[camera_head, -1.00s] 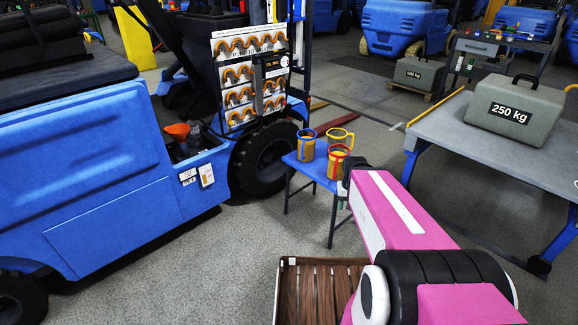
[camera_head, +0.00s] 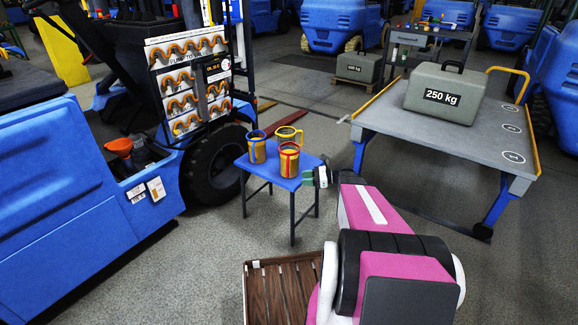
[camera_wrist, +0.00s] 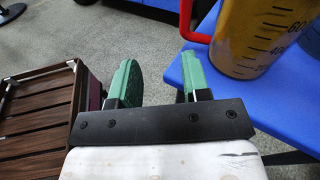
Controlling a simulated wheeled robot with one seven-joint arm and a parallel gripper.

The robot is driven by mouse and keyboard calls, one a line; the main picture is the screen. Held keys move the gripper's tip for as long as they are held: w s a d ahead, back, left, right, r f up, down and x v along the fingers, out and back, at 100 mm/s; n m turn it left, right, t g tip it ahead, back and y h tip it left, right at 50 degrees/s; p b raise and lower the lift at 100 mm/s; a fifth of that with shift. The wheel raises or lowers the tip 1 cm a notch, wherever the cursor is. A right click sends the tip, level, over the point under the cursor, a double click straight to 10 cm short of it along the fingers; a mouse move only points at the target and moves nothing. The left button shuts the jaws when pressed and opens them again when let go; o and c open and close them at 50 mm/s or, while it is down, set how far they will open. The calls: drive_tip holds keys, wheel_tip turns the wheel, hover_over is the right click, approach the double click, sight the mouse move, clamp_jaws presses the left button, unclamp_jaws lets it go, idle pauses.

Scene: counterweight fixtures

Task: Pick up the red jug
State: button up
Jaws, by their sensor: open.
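The red jug (camera_head: 289,162), yellow-bodied with red trim, stands upright on the near part of a small blue table (camera_head: 262,176). In the wrist view the red jug (camera_wrist: 258,42) is at the upper right, with measuring marks and its red handle pointing left; its top is cut off. My gripper (camera_head: 318,176) is at the table's right edge, beside the jug and apart from it. In the wrist view my gripper (camera_wrist: 157,72) has its two green fingers spread with nothing between them. The right finger is close below the handle.
A blue-trimmed jug (camera_head: 256,149) and a yellow jug (camera_head: 287,134) stand close to the red one. A slatted wooden crate (camera_head: 249,290) is on the near side. A grey bench (camera_head: 385,122) bearing a 250 kg weight (camera_head: 443,94) stands right. A blue forklift (camera_head: 60,210) is left.

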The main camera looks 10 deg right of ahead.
sight(288, 176)
drive_tip(key=shift+m+t+y, duration=0.6)
drive_tip(key=shift+m, duration=0.3)
drive_tip(key=shift+w+a, duration=0.8)
drive_tip(key=shift+a, duration=0.5)
drive_tip(key=shift+w+a, duration=0.85)
drive_tip(key=shift+a, duration=0.5)
drive_tip(key=shift+w+a, duration=0.8)
drive_tip(key=shift+a, duration=0.5)
clamp_jaws()
drive_tip(key=shift+w+f, duration=0.1)
